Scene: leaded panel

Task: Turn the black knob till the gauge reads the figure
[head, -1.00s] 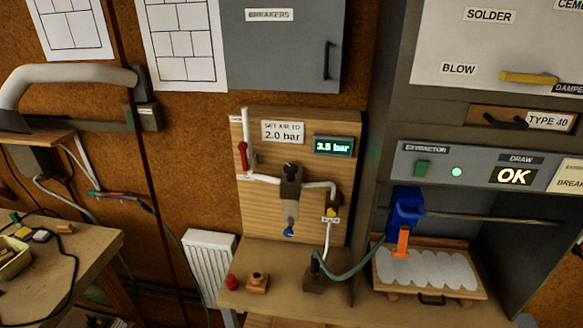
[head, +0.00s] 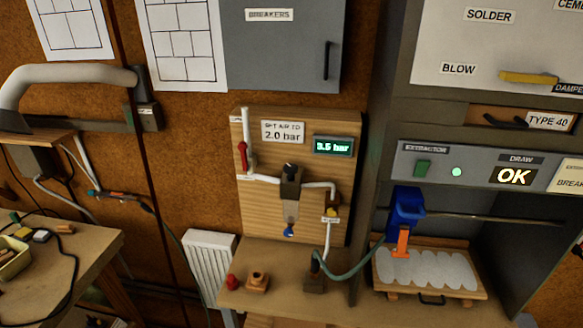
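The black knob (head: 290,168) sits on top of the regulator (head: 290,190) on an upright wooden board (head: 265,220). The gauge (head: 333,146) is a dark display with pale green figures reading 3.5 bar. A white card (head: 283,131) left of the gauge reads "SET AIR TO 2.0 bar". A clear bowl with a blue tip hangs below the regulator. Neither of my grippers is in view, and nothing touches the knob.
A red lever (head: 243,156) sits on white pipe left of the knob. A small yellow part (head: 332,212) is at lower right. A red piece (head: 232,282) and wooden block (head: 258,282) stand on the bench below. A blue and orange tool (head: 405,215) hangs at right.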

